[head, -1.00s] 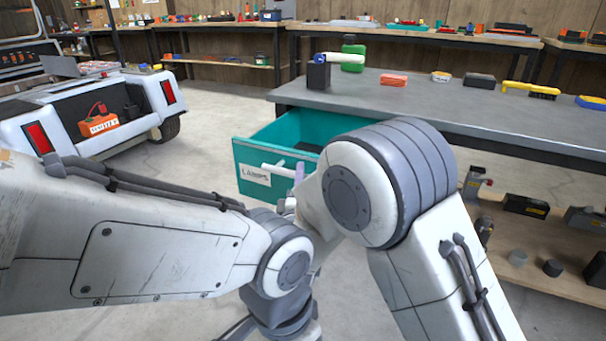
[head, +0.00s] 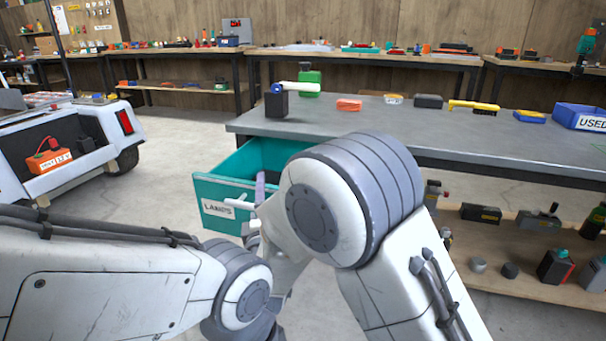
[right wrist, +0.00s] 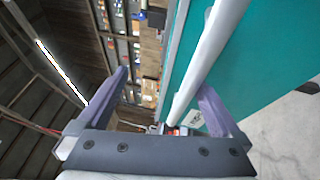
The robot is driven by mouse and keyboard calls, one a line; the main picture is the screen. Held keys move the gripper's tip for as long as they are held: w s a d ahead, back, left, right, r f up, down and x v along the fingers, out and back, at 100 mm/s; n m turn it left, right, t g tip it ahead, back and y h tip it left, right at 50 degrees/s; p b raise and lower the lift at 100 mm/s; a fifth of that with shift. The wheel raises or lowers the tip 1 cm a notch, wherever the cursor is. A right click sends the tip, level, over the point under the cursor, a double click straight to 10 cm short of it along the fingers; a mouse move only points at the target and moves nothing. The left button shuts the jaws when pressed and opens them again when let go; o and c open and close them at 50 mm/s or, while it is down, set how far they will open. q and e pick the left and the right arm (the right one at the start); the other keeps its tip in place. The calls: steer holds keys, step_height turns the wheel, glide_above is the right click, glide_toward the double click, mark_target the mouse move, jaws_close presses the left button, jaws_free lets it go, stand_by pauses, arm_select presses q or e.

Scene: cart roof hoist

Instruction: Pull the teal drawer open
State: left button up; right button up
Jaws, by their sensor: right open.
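The teal drawer (head: 224,194) stands open, pulled out from under the grey-topped workbench. Its front carries a "LAMPS" label and a white bar handle (head: 240,203). My right gripper (head: 259,196) is at the drawer front beside the handle, partly hidden behind my arm. In the right wrist view the right gripper (right wrist: 164,78) is open, with its two purple fingers apart. The handle (right wrist: 205,60) runs close by the right-hand finger there, with the teal front behind it; I cannot tell if they touch. My left arm crosses the lower left, but its gripper is out of sight.
The workbench (head: 330,121) holds a black block, a green canister, several tools and a blue "USED" bin (head: 580,117). A lower shelf (head: 480,250) holds more parts. A white cart (head: 85,165) stands at the left. Clear floor lies between the cart and drawer.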

steer(key=s+d+r+p, duration=0.3)
steer(key=s+d+r, duration=0.1)
steer(key=d+r, duration=0.4)
steer(key=d, duration=0.2)
steer(key=shift+d+r+m+t+h, duration=0.2)
steer(key=shift+d+m+t+h, duration=0.1)
steer(key=shift+t, duration=0.1)
steer(key=shift+s+d+r, duration=0.1)
steer(key=shift+s, duration=0.05)
steer(key=shift+c, duration=0.3)
steer(key=shift+s+a+f, duration=0.15)
steer(key=shift+a+f, duration=0.05)
steer(key=shift+f, duration=0.15)
